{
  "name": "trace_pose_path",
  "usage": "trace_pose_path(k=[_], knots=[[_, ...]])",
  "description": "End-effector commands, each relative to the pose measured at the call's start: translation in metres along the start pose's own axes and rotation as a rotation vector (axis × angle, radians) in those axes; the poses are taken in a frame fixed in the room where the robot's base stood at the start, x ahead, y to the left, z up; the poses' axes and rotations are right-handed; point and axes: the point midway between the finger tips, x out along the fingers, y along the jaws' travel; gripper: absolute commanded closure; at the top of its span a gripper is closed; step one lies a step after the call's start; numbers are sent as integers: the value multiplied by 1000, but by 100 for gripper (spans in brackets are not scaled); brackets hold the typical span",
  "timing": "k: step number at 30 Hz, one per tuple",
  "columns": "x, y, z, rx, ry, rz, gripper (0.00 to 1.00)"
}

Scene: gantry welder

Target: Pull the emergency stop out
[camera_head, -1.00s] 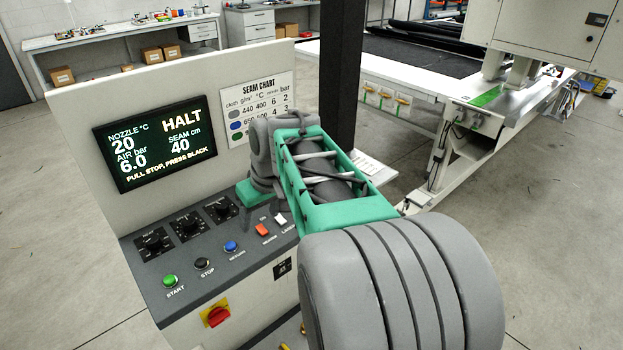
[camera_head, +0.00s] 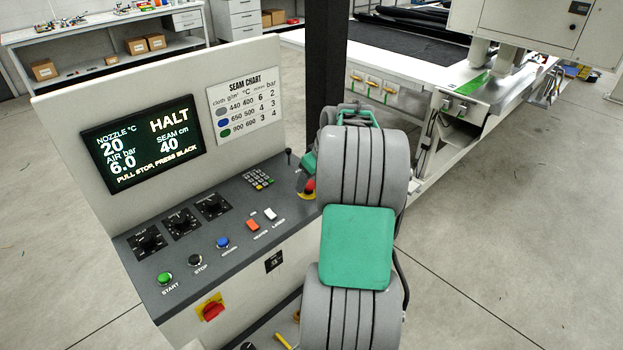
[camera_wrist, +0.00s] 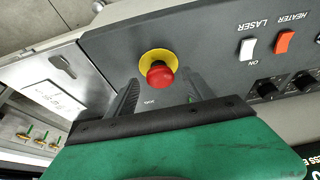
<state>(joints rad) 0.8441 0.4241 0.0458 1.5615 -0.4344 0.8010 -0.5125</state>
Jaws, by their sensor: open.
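The emergency stop is a red mushroom button (camera_wrist: 160,74) on a yellow round plate (camera_wrist: 157,60), set in the dark console panel. In the head view the red button (camera_head: 310,187) shows at the panel's right end, partly hidden by my arm. My gripper (camera_wrist: 158,90) is open in the wrist view, its two dark ribbed fingers on either side of the button's near side. I cannot tell whether they touch it. In the head view my gripper is hidden behind my arm. The screen (camera_head: 143,142) reads HALT and "PULL STOP, PRESS BLACK".
Left of the button on the console are a keypad (camera_head: 257,179), a white laser switch (camera_head: 271,214), a red heater switch (camera_head: 253,224) and black dials (camera_head: 180,222). A joystick (camera_head: 289,158) stands near the button. A dark post (camera_head: 330,60) rises behind the console.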

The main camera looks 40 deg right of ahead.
Motion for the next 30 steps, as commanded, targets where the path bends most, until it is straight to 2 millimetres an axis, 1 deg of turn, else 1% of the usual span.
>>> trace_pose_path(k=[3,25,30], knots=[[0,0,0,0,0,0,39],[0,0,0,1,0,0,99],[0,0,0,1,0,0,100]])
